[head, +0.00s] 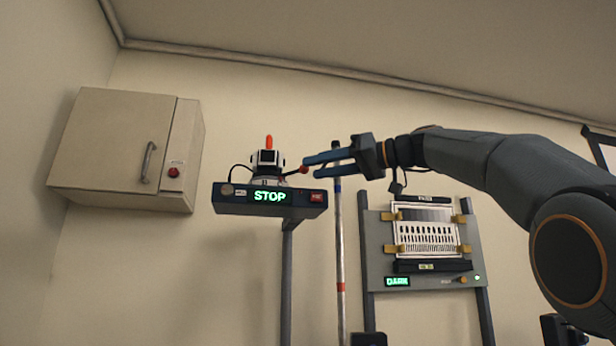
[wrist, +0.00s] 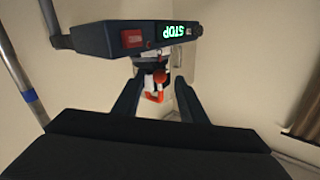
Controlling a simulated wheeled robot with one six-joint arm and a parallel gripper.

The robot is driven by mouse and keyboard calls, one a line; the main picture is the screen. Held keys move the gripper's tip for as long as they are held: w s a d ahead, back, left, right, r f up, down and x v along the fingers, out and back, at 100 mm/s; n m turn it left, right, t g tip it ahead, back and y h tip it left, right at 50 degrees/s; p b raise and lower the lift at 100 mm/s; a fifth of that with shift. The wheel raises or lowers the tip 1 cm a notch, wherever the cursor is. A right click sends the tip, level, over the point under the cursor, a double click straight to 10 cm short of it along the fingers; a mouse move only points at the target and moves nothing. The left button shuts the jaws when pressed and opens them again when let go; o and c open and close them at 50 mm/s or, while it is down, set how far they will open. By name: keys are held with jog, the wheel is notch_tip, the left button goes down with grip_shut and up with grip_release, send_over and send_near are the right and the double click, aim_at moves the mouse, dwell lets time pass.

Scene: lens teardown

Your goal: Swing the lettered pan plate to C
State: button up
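A small white and black device (head: 268,160) with an orange tip stands on a dark box (head: 228,204) whose green display reads STOP. A dark lever with a red ball knob (head: 303,169) reaches right from the device. The pan plate's letters cannot be made out, so its setting cannot be told. My gripper (head: 313,166) comes from the right with its fingertips by the red knob. In the wrist view the fingers (wrist: 157,100) are apart, and the red knob (wrist: 159,76) shows between or just beyond them. Contact cannot be told.
The dark box has a red button (head: 317,197) and stands on a grey post. A striped pole (head: 340,250) rises just right of it. A grey panel (head: 376,270) with a DARK display stands further right. A beige cabinet (head: 110,140) hangs at left.

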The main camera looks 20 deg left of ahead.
jog(key=shift+s+d+b, duration=0.15)
jog(key=shift+d+b, duration=0.3)
jog(key=shift+d, duration=1.2)
jog(key=shift+f, duration=0.1)
